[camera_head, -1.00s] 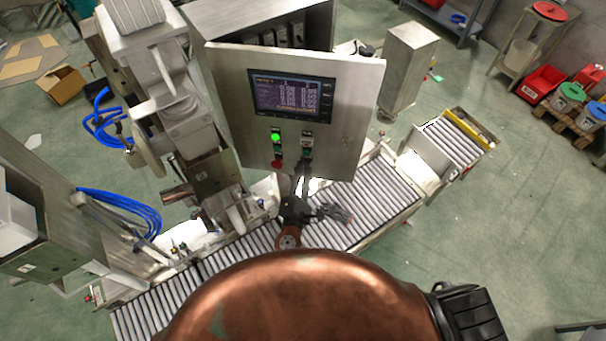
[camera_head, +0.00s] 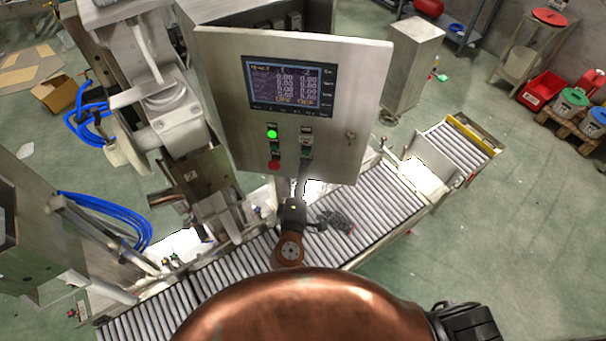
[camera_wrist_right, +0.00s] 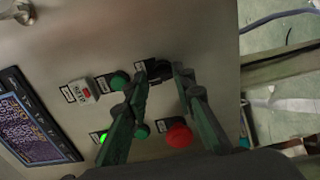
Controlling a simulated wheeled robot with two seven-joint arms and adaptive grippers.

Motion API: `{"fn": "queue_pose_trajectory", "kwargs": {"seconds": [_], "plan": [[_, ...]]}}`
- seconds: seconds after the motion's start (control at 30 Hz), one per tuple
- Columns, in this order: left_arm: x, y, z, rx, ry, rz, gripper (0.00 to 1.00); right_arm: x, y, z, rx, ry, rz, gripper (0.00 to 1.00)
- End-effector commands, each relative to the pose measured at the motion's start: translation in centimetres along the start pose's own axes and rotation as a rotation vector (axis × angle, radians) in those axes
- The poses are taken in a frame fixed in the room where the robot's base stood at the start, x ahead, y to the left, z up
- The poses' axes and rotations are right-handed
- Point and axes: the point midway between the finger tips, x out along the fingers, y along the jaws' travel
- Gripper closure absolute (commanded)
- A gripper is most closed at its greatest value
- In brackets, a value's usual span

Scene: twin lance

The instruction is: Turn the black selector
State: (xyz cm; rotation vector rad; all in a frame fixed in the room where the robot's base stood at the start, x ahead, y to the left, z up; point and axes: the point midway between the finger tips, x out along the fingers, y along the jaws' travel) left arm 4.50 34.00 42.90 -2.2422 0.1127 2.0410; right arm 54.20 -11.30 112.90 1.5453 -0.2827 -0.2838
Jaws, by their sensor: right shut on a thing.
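The black selector (camera_wrist_right: 158,70) is a small dark knob on the grey panel, between the tips of my right gripper (camera_wrist_right: 160,78) in the wrist view. The two green-grey fingers reach down to the panel on either side of it and are shut on it. In the head view, my right gripper (camera_head: 303,172) is at the lower part of the cabinet door (camera_head: 230,100), and the selector cannot be made out there. How far the selector is turned cannot be told. My left gripper is not in view.
Near the fingers are a red button (camera_wrist_right: 179,135), a lit green button (camera_wrist_right: 103,137) and a green button (camera_wrist_right: 120,80). A display screen (camera_head: 290,84) is above them on the door. A roller conveyor (camera_head: 385,205) runs below the cabinet. Open floor lies at the right.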

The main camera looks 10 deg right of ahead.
Motion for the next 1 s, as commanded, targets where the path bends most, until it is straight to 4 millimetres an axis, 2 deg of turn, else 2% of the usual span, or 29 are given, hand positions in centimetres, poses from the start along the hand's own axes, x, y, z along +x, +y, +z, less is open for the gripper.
{"fn": "queue_pose_trajectory", "kwargs": {"seconds": [0.4, 0.43, 0.5, 0.67, 1.0], "plan": [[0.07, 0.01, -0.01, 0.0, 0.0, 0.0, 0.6, 0.01, -0.08, 0.09, 0.006, -0.002, -0.002, 1.0], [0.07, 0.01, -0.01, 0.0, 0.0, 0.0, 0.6, 0.01, -0.08, 0.08, 0.006, -0.002, -0.002, 0.74], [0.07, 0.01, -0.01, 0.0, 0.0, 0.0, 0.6, 0.01, -0.08, 0.08, 0.006, -0.002, -0.002, 0.7], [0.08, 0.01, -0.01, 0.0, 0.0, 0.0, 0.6, 0.0, -0.05, 0.03, 0.006, -0.001, -0.001, 0.59], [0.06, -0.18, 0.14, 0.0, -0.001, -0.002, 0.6, -0.49, -0.11, -0.01, 0.006, 0.001, -0.002, 0.59]]}}
